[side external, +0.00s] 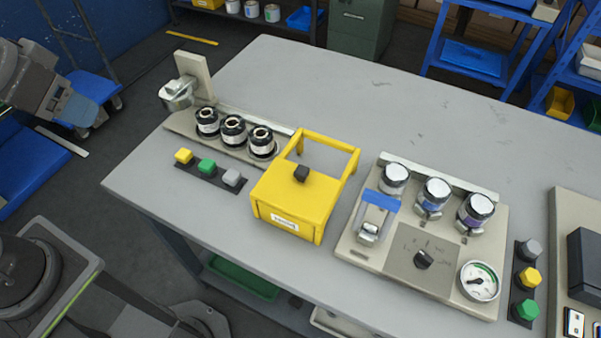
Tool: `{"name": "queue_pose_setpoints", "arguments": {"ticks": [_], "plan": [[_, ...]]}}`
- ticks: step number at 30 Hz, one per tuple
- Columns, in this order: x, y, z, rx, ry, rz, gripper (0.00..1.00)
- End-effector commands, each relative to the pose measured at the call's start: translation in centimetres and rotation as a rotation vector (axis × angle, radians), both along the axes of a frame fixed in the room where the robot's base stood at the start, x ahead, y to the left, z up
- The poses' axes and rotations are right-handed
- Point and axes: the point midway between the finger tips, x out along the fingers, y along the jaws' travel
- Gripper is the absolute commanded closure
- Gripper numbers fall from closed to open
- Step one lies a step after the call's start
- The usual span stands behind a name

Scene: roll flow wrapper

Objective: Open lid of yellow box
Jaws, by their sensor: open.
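The yellow box (275,222) stands on the grey table between two beige panels. It has a white label on its front. Its yellow lid (292,195) lies shut on top, with a small black knob (301,174) on it. A yellow upright frame (330,141) rises behind the lid. The inside of the box is hidden. My gripper (72,106) is at the upper left edge, partly cut off by the picture. It is open, well left of the box and not touching it.
Left of the box are three black rollers (233,130) and yellow, green and grey buttons (207,167). The table (300,75) is clear behind.

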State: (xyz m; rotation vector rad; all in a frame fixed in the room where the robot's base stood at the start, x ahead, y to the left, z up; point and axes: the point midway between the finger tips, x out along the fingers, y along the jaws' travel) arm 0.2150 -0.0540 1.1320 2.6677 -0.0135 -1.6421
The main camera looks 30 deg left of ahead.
Motion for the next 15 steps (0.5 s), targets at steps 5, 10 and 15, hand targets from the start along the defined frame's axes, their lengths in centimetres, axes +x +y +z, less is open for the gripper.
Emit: {"name": "queue_pose_setpoints", "arguments": {"ticks": [5,10,15], "plan": [[4.6,-2.8,2.1,-0.031,0.09,-0.016,0.47],[9.5,-6.9,2.8,-0.048,0.188,-0.021,0.47],[14.0,-12.1,1.7,-0.047,0.283,-0.022,0.47]]}}
